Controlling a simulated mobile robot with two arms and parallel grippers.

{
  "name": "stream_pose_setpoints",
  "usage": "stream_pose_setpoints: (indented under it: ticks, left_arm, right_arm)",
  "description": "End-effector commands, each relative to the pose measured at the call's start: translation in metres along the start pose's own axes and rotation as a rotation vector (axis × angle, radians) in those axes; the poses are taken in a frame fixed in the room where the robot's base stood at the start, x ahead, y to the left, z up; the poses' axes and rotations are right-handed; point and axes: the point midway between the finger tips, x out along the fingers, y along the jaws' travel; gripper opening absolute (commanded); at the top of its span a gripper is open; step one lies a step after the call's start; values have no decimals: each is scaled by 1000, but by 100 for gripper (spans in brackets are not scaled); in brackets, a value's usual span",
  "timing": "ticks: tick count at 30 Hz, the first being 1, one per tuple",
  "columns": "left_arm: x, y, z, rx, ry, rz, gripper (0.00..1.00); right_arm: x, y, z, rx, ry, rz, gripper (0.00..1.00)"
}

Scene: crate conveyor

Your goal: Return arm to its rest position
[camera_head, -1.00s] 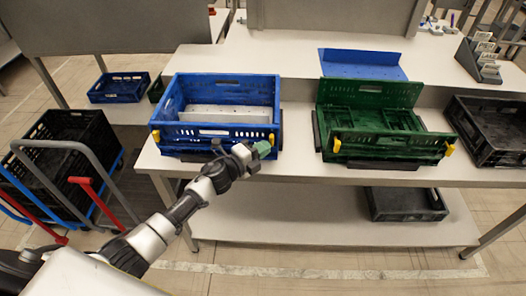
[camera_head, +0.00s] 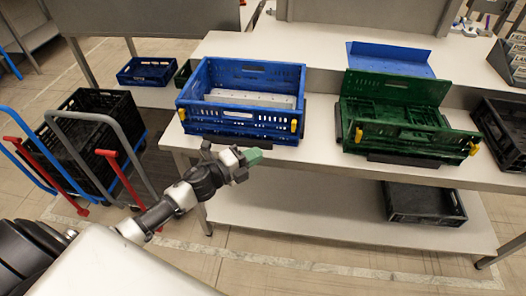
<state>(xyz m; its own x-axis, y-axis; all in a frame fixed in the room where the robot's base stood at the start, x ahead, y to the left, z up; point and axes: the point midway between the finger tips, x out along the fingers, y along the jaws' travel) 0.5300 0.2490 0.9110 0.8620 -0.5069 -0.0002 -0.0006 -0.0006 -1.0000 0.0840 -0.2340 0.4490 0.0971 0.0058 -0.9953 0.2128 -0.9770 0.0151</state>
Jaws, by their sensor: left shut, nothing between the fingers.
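My left arm comes in from the lower left, and its gripper (camera_head: 252,157) with green fingertips is shut and empty. It hangs in front of the table's front edge, just below the blue crate (camera_head: 232,126), and appears apart from it. The blue crate stands open on the table with yellow latches at its front. My right gripper is not in view.
A green crate (camera_head: 405,150) with folded-in walls sits on the table (camera_head: 322,140) to the right. A black crate (camera_head: 505,140) is at the right edge. A black crate on a trolley (camera_head: 90,120) stands at left. Another black crate (camera_head: 425,203) lies on the lower shelf.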

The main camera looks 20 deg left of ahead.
Motion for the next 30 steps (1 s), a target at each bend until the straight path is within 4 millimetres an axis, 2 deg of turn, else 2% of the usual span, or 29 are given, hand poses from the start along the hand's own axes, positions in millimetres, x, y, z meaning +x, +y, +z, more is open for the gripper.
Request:
stream_pose_setpoints:
  ticks: [12,14,16,17,20,23,24,26,27,30]
  left_arm:
    - [-1,0,0,0,0,0,0]
    - [-2,4,1,-11,-7,5,0]
    - [-5,17,4,-52,-34,26,0]
    - [-7,28,7,-82,-55,41,0]
    - [-21,79,16,-235,-159,114,0]
    - [-48,148,18,-433,-303,215,0]
    - [-61,176,16,-511,-363,256,0]
    - [-83,217,9,-622,-453,319,0]
    - [-98,242,2,-693,-512,359,0]
    - [-142,302,-22,-860,-660,461,0]
  right_arm:
    - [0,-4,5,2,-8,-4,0]
    - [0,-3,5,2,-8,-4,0]
    - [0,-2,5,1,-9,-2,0]
    - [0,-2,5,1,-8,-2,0]
    - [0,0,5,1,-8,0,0]
    - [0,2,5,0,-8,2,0]
    - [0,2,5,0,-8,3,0]
    - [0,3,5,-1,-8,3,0]
    - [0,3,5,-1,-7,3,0]
    - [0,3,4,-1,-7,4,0]
